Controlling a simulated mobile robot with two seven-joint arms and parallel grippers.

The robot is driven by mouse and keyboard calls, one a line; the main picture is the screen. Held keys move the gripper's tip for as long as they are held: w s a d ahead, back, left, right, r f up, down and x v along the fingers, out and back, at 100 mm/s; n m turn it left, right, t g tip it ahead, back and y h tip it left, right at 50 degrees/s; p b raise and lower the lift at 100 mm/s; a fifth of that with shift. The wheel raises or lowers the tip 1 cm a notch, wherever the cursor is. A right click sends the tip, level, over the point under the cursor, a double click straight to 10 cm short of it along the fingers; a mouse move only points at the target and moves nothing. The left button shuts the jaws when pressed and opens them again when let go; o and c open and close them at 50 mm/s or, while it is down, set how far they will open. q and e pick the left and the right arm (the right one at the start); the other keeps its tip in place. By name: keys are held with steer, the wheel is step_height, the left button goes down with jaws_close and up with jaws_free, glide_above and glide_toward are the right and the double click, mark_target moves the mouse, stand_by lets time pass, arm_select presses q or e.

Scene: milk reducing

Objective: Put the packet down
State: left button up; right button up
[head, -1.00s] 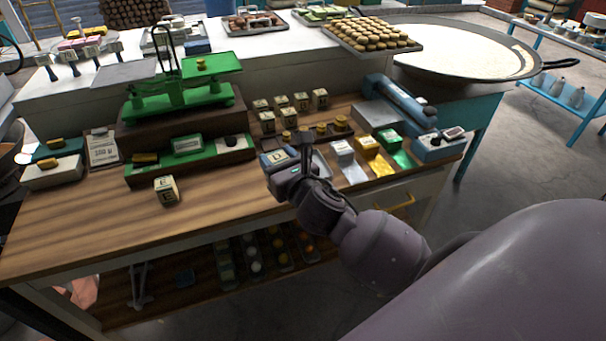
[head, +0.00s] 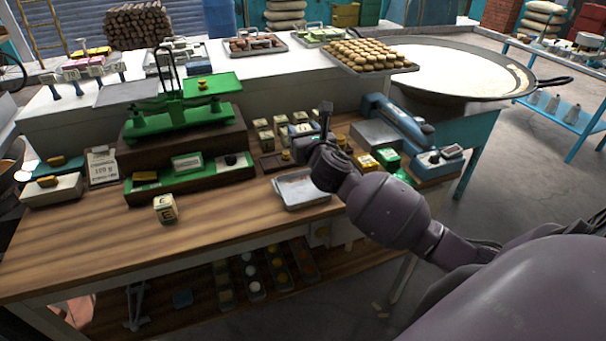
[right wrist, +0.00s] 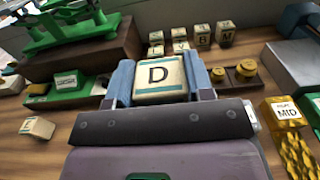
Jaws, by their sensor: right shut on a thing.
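My right gripper (right wrist: 160,92) is shut on a cream packet (right wrist: 158,76) marked D with blue bands, a finger on either side of it. In the head view the right gripper (head: 314,142) is over the back right of the wooden table, near a group of similar packets (head: 264,126). Its own wrist hides much of the held packet there, and I cannot tell whether the packet touches the table. Another packet (head: 165,209), marked E, stands alone at the front left. My left gripper is not in view.
A metal tray (head: 296,204) lies at the table's front edge. A green balance scale (head: 185,122) stands on a wooden block at the left. Brass weights (right wrist: 246,70) and a yellow MID box (right wrist: 286,112) are to the gripper's right. The front left of the table is mostly clear.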

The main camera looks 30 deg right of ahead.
step_height(320, 180, down, 11)
steer(key=b, duration=0.2)
steer(key=shift+f+b, duration=0.15)
steer(key=shift+b, duration=0.15)
steer(key=shift+f, duration=0.5)
steer(key=shift+f, duration=0.15)
